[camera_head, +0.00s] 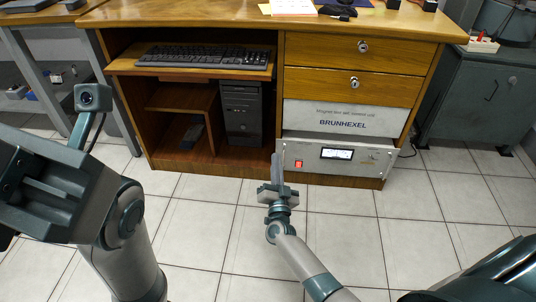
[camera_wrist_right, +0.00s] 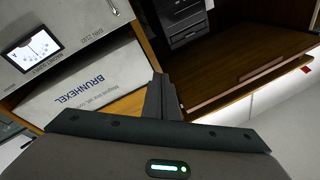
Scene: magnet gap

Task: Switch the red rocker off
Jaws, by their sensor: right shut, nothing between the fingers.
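The red rocker (camera_head: 299,164) is a small red switch on the left of the pale front panel of the instrument (camera_head: 345,168) at the bottom of the desk. I cannot tell which way it is tipped. My right gripper (camera_head: 276,158) is shut and empty, its fingers pointing at the desk, left of the rocker in the head view. I cannot tell whether it touches the panel. Its fingers (camera_wrist_right: 159,82) also show in the right wrist view, where I cannot make out the rocker. My left gripper (camera_head: 40,190) is large at the left edge, its fingertips not clear.
The instrument has a lit meter (camera_head: 337,153), also in the right wrist view (camera_wrist_right: 32,48). A BRUNHEXEL panel (camera_head: 345,118) sits above it, under two wooden drawers. A black computer (camera_head: 241,112) stands in the open bay to the left. The tiled floor in front is clear.

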